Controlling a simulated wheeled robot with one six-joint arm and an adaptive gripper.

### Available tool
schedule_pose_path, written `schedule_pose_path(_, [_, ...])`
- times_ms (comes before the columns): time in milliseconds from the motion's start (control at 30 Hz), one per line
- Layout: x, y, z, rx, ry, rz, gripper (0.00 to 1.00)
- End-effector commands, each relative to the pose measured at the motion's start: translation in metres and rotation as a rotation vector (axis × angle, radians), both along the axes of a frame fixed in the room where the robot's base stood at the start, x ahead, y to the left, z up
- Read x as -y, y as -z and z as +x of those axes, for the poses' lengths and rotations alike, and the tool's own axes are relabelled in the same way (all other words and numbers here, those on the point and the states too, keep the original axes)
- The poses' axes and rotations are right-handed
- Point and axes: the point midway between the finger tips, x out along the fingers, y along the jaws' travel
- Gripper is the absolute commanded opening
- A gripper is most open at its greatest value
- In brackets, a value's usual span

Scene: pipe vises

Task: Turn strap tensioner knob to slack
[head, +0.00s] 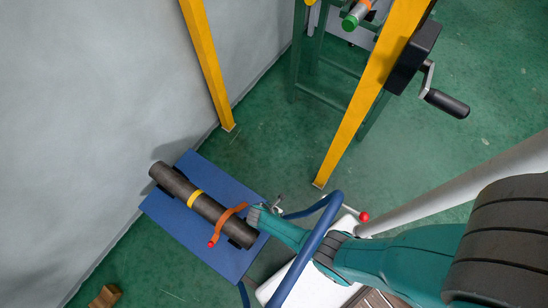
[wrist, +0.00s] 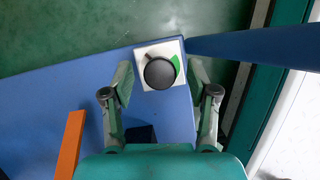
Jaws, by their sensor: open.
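A round black knob (wrist: 160,73) sits on a white square plate (wrist: 144,52) with a green mark at its right, at the edge of the blue bench (wrist: 40,105). My gripper (wrist: 160,80) is open, with one finger on each side of the plate in the wrist view and nothing held. I cannot tell how far the fingertips are above the knob. In the head view my gripper (head: 274,206) is at the right end of the blue bench (head: 165,213), and the knob is hidden there. An orange strap (head: 228,218) crosses the dark pipe (head: 211,208); the strap also shows in the wrist view (wrist: 70,145).
A blue bar (wrist: 255,48) runs right from beside the knob plate. A red-tipped lever (head: 364,216) is right of my gripper. Yellow posts (head: 205,60) and a black box with a crank handle (head: 446,102) stand behind. A grey wall borders the left; green floor lies between.

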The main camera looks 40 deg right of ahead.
Motion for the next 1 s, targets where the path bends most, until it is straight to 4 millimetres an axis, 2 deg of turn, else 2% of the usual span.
schedule_pose_path(100, [-0.0001, -0.0001, 0.0001, 0.000, 0.000, 0.000, 0.56])
schedule_pose_path(333, [-0.0001, -0.0002, 0.0000, 0.000, 0.000, 0.000, 0.00])
schedule_pose_path(667, [-0.0001, -0.0001, -0.0002, 0.000, -0.034, 0.000, 0.00])
schedule_pose_path(1000, [0.0006, 0.0001, -0.0024, 0.000, -0.243, 0.000, 0.00])
